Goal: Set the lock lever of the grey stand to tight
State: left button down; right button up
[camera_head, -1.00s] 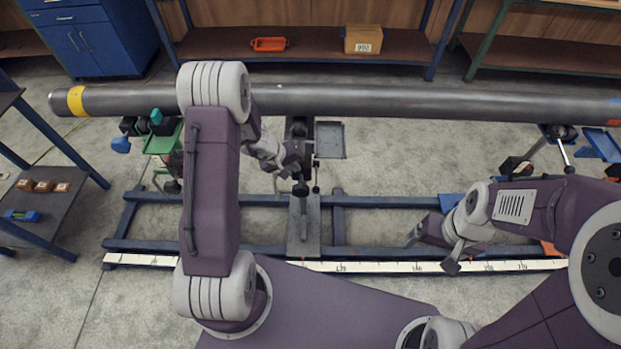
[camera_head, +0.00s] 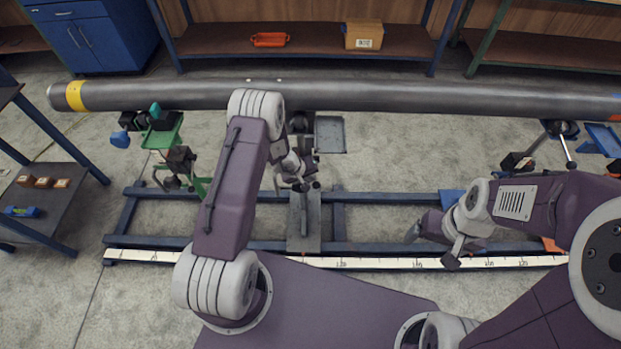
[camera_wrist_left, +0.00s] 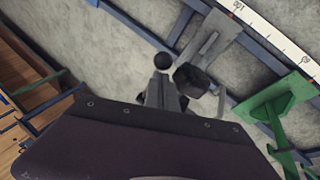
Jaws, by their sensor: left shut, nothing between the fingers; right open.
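The grey stand (camera_head: 304,228) is in the middle of the blue floor frame, below the pipe. Its upper part is mostly hidden behind my left arm; its grey base also shows in the left wrist view (camera_wrist_left: 212,42). A black ball knob (camera_wrist_left: 163,61), apparently on the lock lever, is just beyond my left gripper (camera_wrist_left: 165,85). I cannot tell whether they touch, nor which way the lever is set. In the head view my left gripper (camera_head: 298,180) is shut and empty at the stand. My right gripper (camera_head: 430,246) is open and empty, over the frame's right part.
A long grey pipe (camera_head: 400,97) crosses behind the stand. A green stand (camera_head: 163,136) is to the left and a blue one (camera_head: 598,140) at the far right. A grey tray (camera_head: 330,134) sits beside the grey stand. A white scale (camera_head: 375,264) runs along the front.

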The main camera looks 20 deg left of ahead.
pick_arm(q)
jog(key=shift+d+f, duration=0.15)
jog(key=f+b, duration=0.1)
jog(key=b, duration=0.3)
jog(key=shift+s+d+f, duration=0.1)
jog(key=shift+s+f, duration=0.25)
jog(key=shift+s, duration=0.05)
